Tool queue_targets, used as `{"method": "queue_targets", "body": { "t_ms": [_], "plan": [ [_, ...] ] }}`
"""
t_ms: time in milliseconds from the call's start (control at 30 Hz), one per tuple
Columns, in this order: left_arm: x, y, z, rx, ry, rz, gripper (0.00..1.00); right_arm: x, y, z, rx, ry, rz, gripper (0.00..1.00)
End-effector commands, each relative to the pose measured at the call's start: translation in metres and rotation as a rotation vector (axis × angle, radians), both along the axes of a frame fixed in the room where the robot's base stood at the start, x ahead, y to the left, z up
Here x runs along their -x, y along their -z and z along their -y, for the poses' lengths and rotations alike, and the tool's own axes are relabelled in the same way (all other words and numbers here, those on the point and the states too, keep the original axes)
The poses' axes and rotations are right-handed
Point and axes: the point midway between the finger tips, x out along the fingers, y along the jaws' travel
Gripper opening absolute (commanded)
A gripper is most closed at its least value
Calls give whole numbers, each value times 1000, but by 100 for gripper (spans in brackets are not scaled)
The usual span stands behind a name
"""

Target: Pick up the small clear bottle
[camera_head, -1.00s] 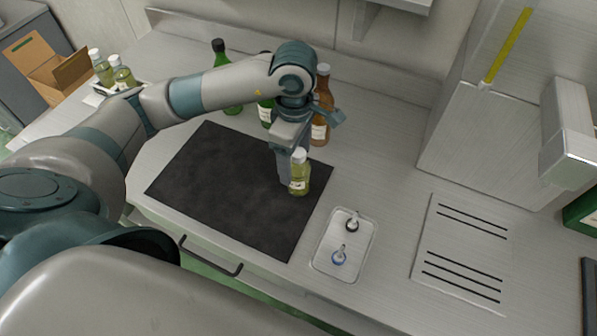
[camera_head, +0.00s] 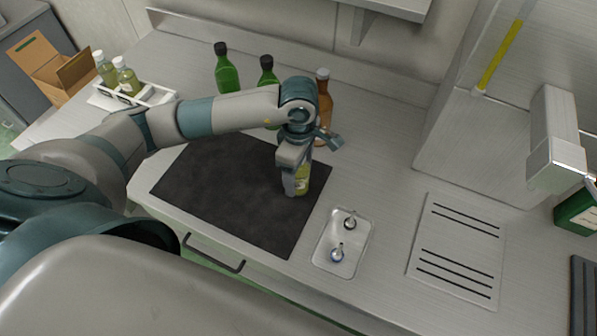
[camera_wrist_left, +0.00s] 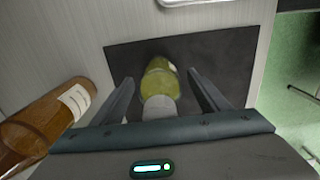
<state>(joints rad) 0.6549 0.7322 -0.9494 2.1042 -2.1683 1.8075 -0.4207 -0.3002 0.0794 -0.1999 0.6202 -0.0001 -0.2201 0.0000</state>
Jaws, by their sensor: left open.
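The small clear bottle (camera_head: 303,180) holds yellow-green liquid and stands on the dark mat (camera_head: 225,185), near its right edge. In the head view my left gripper (camera_head: 297,186) points down over it and hides most of it. In the left wrist view the bottle (camera_wrist_left: 160,82), with its pale cap towards the camera, lies between the two fingers of my left gripper (camera_wrist_left: 162,88). The fingers are open, with a gap on both sides of the bottle. My right gripper is not in view.
A brown bottle (camera_head: 323,100) stands close behind my left gripper. Two green bottles (camera_head: 226,72) stand further back. A white rack (camera_head: 150,97) with clear bottles is at the left. A small tray (camera_head: 341,243) lies right of the mat, then a slotted plate (camera_head: 457,250).

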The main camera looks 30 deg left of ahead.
Motion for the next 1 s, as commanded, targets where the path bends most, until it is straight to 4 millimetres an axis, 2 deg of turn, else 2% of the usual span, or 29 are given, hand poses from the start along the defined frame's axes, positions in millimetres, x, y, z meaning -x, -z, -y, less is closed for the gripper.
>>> {"method": "queue_targets", "body": {
  "t_ms": [333,367,500,600,1000],
  "plan": [
    [0,0,0,0,0,0,68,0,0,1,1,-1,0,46],
    [0,0,0,0,0,0,66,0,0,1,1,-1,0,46],
    [0,0,0,1,0,0,33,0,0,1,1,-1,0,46],
    [-1,-1,0,1,0,1,12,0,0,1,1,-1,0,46],
    [-1,-5,1,3,0,3,12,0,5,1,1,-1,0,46]
  ]
}}
